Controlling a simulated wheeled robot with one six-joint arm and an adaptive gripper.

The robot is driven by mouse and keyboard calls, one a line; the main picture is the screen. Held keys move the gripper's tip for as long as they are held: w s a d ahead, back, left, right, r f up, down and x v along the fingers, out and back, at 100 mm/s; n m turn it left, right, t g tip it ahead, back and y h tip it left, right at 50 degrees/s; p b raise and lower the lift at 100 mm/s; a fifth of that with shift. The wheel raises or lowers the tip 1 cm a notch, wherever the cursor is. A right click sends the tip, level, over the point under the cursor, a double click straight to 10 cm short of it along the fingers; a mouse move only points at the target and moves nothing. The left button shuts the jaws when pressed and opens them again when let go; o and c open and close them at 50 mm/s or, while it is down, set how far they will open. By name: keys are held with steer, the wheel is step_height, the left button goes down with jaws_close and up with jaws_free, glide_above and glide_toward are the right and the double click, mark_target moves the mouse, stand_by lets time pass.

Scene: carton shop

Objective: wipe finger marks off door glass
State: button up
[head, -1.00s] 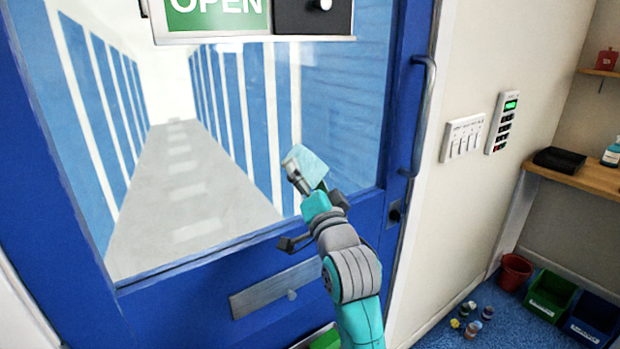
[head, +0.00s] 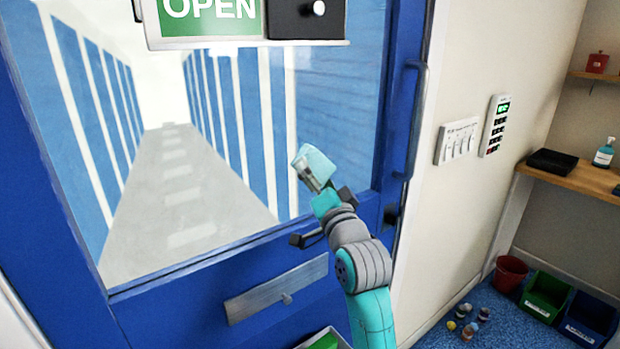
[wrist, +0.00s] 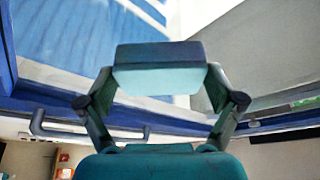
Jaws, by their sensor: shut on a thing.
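The door glass (head: 165,190) fills the upper part of a blue door (head: 180,305). A corridor with blue and white striped walls shows in it. I cannot make out clear finger marks. My gripper (head: 315,178) is at the lower right of the glass, shut on a pale teal wiping pad (head: 318,160). In the wrist view my gripper (wrist: 158,88) has a finger on each side of the pad (wrist: 158,76), which has a darker top layer. Whether the pad touches the glass I cannot tell.
A vertical door handle (head: 416,120) stands right of the glass. An OPEN sign (head: 210,15) and dark box (head: 308,20) sit on a ledge above. A letter plate (head: 275,290) is below. Switches (head: 458,141), a keypad (head: 495,125) and a shelf (head: 575,180) are at right.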

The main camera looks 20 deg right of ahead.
mark_target(293, 169)
steer(key=shift+w, duration=0.15)
steer(key=shift+s+a, duration=0.25)
steer(key=shift+a, duration=0.75)
steer(key=shift+s+a, duration=0.2)
steer(key=shift+a, duration=0.8)
steer(key=shift+c, duration=0.5)
steer(key=s+d, duration=0.2)
steer(key=s, duration=0.3)
steer(key=shift+s, duration=0.4)
steer(key=s, duration=0.1)
steer(key=s+d, duration=0.1)
steer(key=shift+s, duration=0.4)
